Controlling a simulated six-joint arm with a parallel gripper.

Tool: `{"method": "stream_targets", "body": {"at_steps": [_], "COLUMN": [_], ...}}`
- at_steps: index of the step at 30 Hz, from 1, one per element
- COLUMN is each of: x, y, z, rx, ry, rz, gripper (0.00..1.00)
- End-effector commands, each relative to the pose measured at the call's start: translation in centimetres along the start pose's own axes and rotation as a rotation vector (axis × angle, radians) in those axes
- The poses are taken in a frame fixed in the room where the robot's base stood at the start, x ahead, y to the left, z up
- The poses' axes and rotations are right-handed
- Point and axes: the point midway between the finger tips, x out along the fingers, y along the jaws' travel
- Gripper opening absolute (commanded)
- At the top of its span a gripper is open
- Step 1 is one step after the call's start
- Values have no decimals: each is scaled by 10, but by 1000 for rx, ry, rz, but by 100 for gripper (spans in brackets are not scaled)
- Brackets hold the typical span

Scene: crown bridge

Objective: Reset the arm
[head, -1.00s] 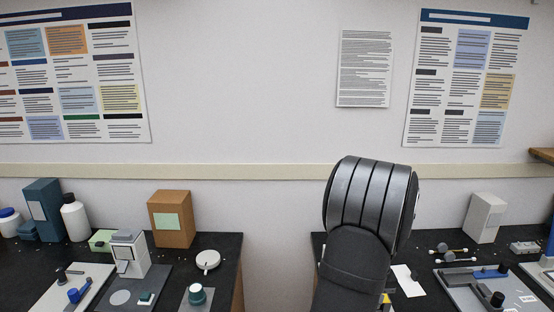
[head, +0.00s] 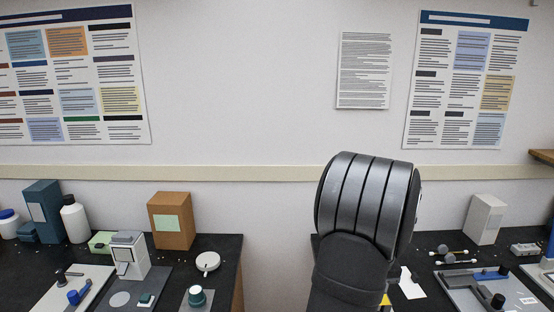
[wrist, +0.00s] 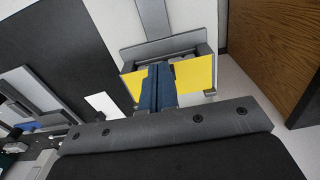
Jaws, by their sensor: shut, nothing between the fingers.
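My gripper (wrist: 158,86) shows in the wrist view with its two blue fingers shut together and nothing between them. Yellow patches flank the fingers. It appears to be above or beside the right bench, near the gap between the benches; its height is hard to judge. In the head view my dark arm covers the left part of the right bench, and the fingers are hidden behind it.
The right bench (head: 420,245) holds a grey tray (head: 468,293), a white box (head: 485,219) and a white card (head: 411,284). The left bench (head: 222,262) holds a brown box (head: 171,220), bottles and small devices. A gap separates the benches. A wooden panel (wrist: 275,45) stands at right in the wrist view.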

Motion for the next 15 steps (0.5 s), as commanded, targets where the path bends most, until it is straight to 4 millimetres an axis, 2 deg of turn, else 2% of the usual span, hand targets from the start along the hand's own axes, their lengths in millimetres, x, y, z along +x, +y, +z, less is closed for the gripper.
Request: {"method": "stream_targets", "body": {"at_steps": [3, 8, 10, 15], "x": [24, 51, 48, 47], "y": [0, 0, 0, 1], "z": [0, -2, -17, 13], "rx": [0, -1, -3, 3], "ry": [-2, 0, 4, 2], "rz": [-1, 0, 2, 1], "gripper": [0, 0, 0, 0]}}
